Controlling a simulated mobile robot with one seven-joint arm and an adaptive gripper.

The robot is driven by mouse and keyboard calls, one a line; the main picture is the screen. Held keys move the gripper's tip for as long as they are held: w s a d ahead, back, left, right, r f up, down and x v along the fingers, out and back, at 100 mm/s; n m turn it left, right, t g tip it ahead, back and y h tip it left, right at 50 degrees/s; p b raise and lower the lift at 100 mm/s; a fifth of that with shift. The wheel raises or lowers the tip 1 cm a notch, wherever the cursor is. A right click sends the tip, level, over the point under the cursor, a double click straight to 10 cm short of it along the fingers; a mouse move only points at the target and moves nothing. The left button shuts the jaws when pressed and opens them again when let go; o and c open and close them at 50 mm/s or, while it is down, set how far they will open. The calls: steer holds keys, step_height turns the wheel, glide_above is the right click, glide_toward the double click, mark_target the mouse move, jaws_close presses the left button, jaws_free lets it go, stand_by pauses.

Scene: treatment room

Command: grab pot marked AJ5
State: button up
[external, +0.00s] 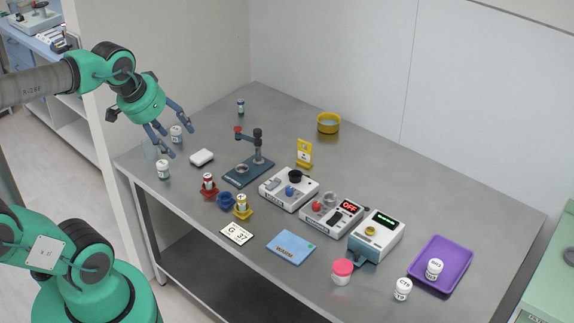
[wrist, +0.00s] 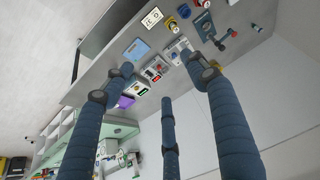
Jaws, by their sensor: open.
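No label that I can read clearly says AJ5. One white pot (external: 434,269) stands on the purple tray at the right, and another white pot (external: 402,289) stands just left of that tray; their dark markings are too small to read surely. A white jar with a pink lid (external: 342,272) stands at the front edge.
The purple tray (external: 455,256) lies at the right. Free room lies along the back right. A wall stands behind.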

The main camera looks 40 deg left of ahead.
steer(key=w+a+r+n+g+p, duration=0.1)
steer(key=w+a, duration=0.4)
steer(key=w, duration=0.4)
steer(key=w+a+r+n, duration=0.1)
steer(key=w+a+n, duration=0.1)
steer(key=w+a, duration=0.55)
steer(key=n+g+y+p, duration=0.1)
steer(key=n+g+p, duration=0.2)
steer(key=n, duration=0.3)
glide_above(176, 129)
steer(key=s+d, duration=0.1)
step_height(176, 129, down, 34)
steer(key=shift+s+d+f, duration=0.15)
steer(key=shift+s, duration=0.05)
steer(key=shift+f, duration=0.1)
steer(key=shift+w+a+f, duration=0.15)
steer(key=shift+f, duration=1.25)
steer(key=shift+w+a+f, duration=0.1)
steer(key=shift+a+f, duration=0.05)
steer(key=shift+f, duration=1.2)
steer(key=shift+w+a+f, duration=0.15)
steer(key=shift+f, duration=1.25)
